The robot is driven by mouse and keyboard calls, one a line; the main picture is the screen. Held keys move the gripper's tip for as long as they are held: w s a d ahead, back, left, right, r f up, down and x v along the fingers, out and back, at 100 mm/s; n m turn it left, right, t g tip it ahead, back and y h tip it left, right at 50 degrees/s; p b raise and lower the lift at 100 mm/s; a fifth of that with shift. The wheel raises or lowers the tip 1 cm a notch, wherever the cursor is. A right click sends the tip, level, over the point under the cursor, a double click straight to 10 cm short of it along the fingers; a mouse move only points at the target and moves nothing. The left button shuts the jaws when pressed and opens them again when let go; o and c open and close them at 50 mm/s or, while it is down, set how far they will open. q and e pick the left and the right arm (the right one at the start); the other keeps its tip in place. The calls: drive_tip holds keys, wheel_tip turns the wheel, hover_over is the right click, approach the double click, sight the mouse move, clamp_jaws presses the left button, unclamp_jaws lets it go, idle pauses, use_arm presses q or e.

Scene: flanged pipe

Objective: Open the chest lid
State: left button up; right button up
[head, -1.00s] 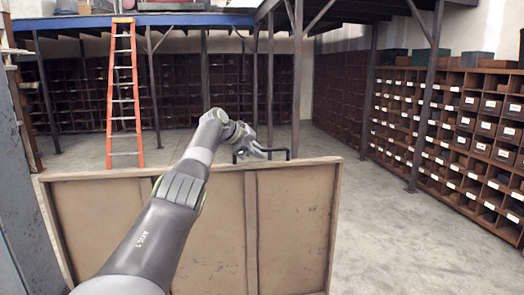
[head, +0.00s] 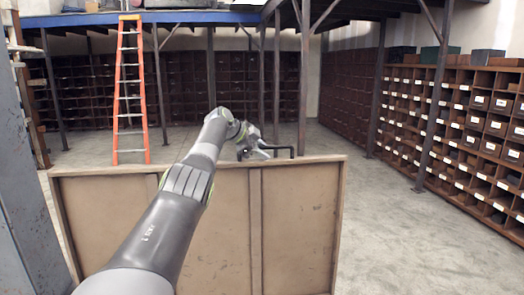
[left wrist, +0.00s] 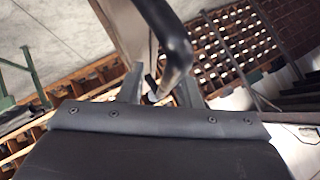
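The chest lid (head: 210,228) stands raised as a large tan framed panel, filling the lower middle of the head view. A black bar handle (head: 280,152) sits on its top edge and also shows in the left wrist view (left wrist: 170,38). My left gripper (head: 262,147) is at the left part of the handle. In the wrist view, my left gripper's fingers (left wrist: 160,90) are spread apart, with the dark handle bar passing in front of and between them. Contact cannot be told. The chest body is hidden. My right gripper is not in view.
An orange ladder (head: 131,90) stands behind the lid at the left. Labelled shelving (head: 460,130) lines the right wall. A grey metal cabinet or post (head: 25,200) is close at the left edge. Open concrete floor (head: 390,240) lies right of the lid.

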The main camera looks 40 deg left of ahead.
use_arm(q)
drive_tip(key=shift+d, duration=0.2)
drive_tip(key=shift+r, duration=0.1)
drive_tip(key=shift+s+a+b, duration=0.15)
drive_tip(key=shift+b, duration=0.2)
drive_tip(key=b+v, duration=0.7)
drive_tip(key=v, duration=1)
drive_tip(key=shift+b, duration=0.4)
drive_tip(key=shift+r, duration=0.1)
